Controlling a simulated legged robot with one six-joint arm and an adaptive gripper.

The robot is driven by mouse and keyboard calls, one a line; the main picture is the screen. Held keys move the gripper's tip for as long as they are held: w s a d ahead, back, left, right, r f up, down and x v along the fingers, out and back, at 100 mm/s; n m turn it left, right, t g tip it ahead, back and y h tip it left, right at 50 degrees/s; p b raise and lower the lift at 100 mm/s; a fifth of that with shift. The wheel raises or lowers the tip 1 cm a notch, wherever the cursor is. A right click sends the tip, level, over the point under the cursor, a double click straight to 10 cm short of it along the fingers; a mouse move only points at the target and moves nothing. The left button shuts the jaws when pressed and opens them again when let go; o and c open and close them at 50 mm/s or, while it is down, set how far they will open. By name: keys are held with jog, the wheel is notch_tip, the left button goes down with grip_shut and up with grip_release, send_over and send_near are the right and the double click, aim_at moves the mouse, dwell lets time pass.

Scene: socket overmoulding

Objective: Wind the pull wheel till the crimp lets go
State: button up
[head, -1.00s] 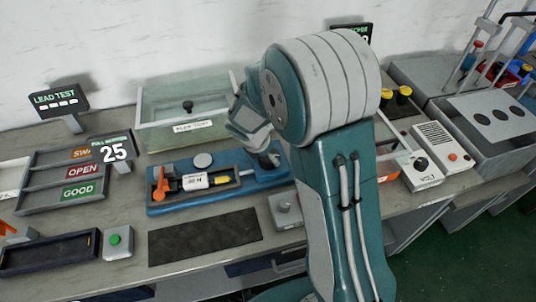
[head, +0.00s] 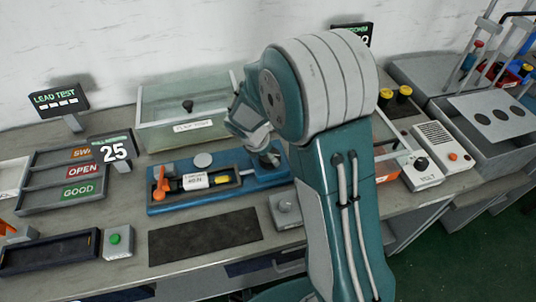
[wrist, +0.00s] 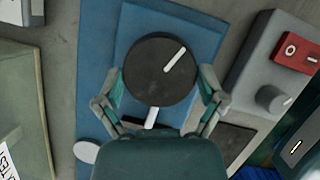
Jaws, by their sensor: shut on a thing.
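The pull wheel (wrist: 152,72) is a dark round knob with a white mark on top, at the right end of the blue pull tester (head: 165,208). My gripper (wrist: 160,88) is shut on the wheel, one finger on each side of it in the wrist view. In the head view my arm hides most of the gripper, and the wheel shows only partly. The lead (head: 195,182), with a white label and a yellow end, lies in the tester's dark channel, next to an orange clamp (head: 160,185). I cannot make out the crimp itself. The pull display (head: 112,150) reads 25.
A clear lidded box (head: 185,105) stands behind the tester. A dark mat (head: 205,237) lies in front of it, with a grey knob box (head: 285,210) to the right. Sorting trays (head: 60,180) and a green button box (head: 118,242) are on the left.

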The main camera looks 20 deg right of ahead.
jog(key=shift+w+r, duration=0.1)
jog(key=shift+w, duration=0.1)
jog(key=m+g, duration=0.1)
jog(key=m, duration=0.4)
jog(key=shift+w+g, duration=0.1)
jog(key=shift+g, duration=0.3)
jog(key=m+g, duration=0.1)
jog(key=m, duration=0.1)
jog(key=m+g, duration=0.1)
jog(key=m, duration=0.2)
jog(key=shift+m+y, duration=0.3)
jog(key=m, duration=0.2)
jog(key=m+g+y, duration=0.1)
jog(key=m, duration=0.2)
jog(key=shift+w+d+y, duration=0.1)
jog(key=shift+y, duration=0.2)
jog(key=m+y, duration=0.1)
jog(key=m, duration=0.1)
jog(key=m+g, duration=0.1)
jog(key=m, duration=0.2)
jog(key=shift+y, duration=0.4)
jog(key=shift+m, duration=0.3)
jog(key=o, duration=0.8)
